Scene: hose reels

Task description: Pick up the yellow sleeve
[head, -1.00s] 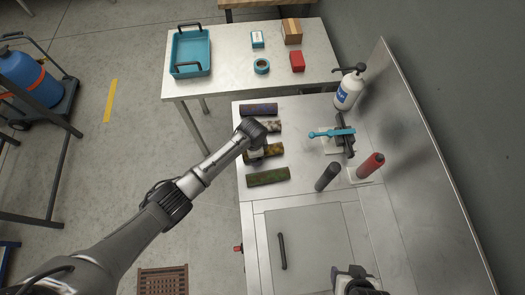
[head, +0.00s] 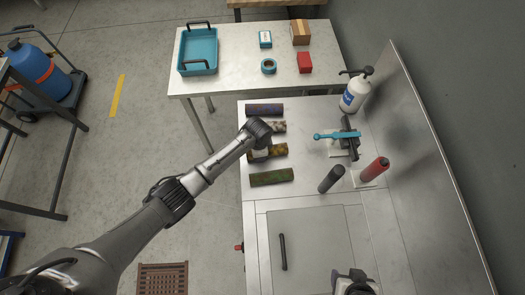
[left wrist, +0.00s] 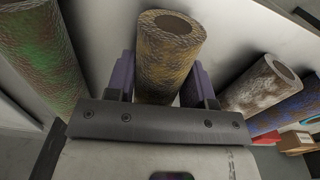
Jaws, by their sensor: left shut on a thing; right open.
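The yellow sleeve (head: 277,150) is a mottled yellow-brown hollow tube in a row of sleeves on the metal bench. My left gripper (head: 261,152) comes down over its left part, and my arm hides some of it. In the left wrist view, the yellow sleeve (left wrist: 168,55) is between the two purple fingers of the left gripper (left wrist: 163,82), which are shut on it. I cannot tell whether the sleeve is clear of the bench. My right gripper (head: 355,284) is open and empty, low over the front of the bench.
A green sleeve (head: 272,177), a white-brown sleeve (head: 279,127) and a blue-purple sleeve (head: 264,109) lie beside it.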

